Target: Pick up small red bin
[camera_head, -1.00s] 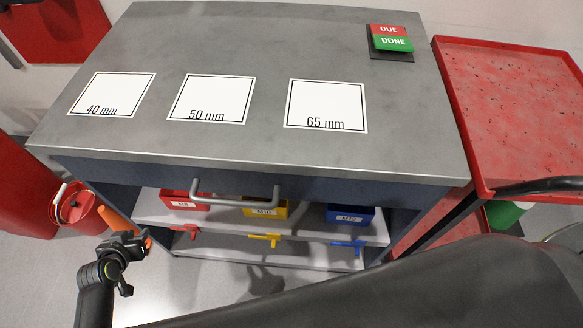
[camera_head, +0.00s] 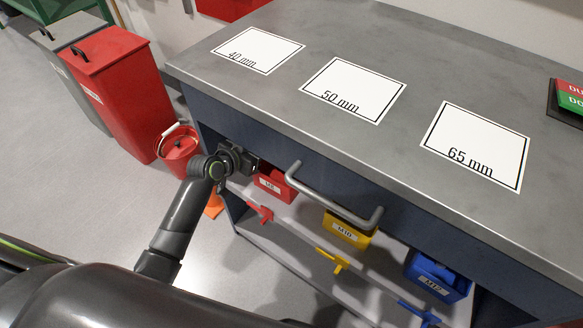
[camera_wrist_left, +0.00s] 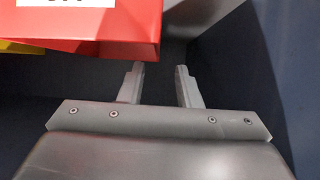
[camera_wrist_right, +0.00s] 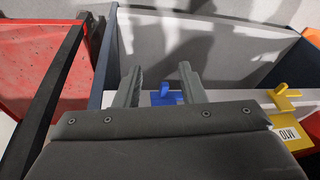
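The small red bin (camera_head: 270,184), with a white label, sits on the shelf under the worktop, at the left end of a row of bins. Its red front also fills the upper left of the left wrist view (camera_wrist_left: 125,50). My left gripper (camera_head: 248,160) is at the cabinet's left opening, just up and left of the red bin. In the left wrist view its fingers (camera_wrist_left: 160,85) are apart and empty, with the bin to their upper left. My right gripper (camera_wrist_right: 160,85) is open and empty, seen only in its wrist view.
A yellow bin (camera_head: 347,232) and a blue bin (camera_head: 440,278) stand right of the red one. A drawer handle (camera_head: 335,197) juts out above them. Red, yellow and blue tabs lie lower. A red bucket (camera_head: 180,150) and tall red bin (camera_head: 120,95) stand left.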

